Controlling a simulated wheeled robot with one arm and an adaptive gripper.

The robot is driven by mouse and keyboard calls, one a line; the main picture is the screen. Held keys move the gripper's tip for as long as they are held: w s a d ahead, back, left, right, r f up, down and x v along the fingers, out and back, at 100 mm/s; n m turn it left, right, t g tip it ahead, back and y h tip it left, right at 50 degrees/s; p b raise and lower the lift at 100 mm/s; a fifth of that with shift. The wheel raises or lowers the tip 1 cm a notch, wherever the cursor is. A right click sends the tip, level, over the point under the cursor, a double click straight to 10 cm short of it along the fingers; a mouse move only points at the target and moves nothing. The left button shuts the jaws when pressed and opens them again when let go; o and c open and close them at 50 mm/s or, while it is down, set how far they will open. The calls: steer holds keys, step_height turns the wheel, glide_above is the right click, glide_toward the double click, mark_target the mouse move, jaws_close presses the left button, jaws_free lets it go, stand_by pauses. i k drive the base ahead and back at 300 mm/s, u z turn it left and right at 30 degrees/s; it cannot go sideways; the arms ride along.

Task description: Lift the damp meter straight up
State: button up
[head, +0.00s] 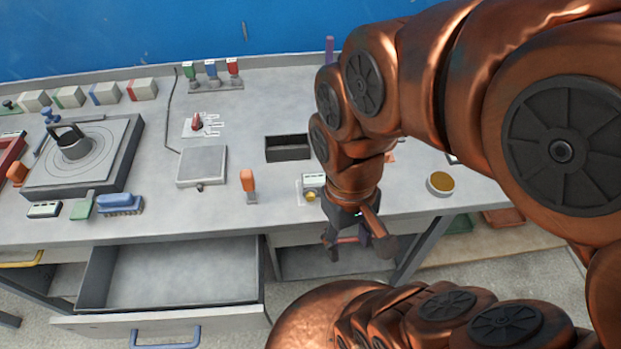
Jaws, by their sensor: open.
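A small pale device with a dark display strip (312,181), which looks like the damp meter, sits near the front edge of the bench, just left of my wrist. A yellow round part (311,197) shows at its front; I cannot tell whether it belongs to the device. My gripper (358,246) is open and empty. It appears in front of the bench's front edge, to the lower right of the device and apart from it. My arm hides the bench just right of the device.
An orange upright piece (248,184) and a dark open box (288,148) stand near the device. A round tin (440,184) is right of my arm. An open, empty drawer (175,275) juts out at lower left. A similar display device (44,209) lies far left.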

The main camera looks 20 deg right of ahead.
mark_target(312, 181)
steer(key=z, duration=0.6)
steer(key=k, duration=1.05)
steer(key=u, duration=1.2)
steer(key=i, duration=0.5)
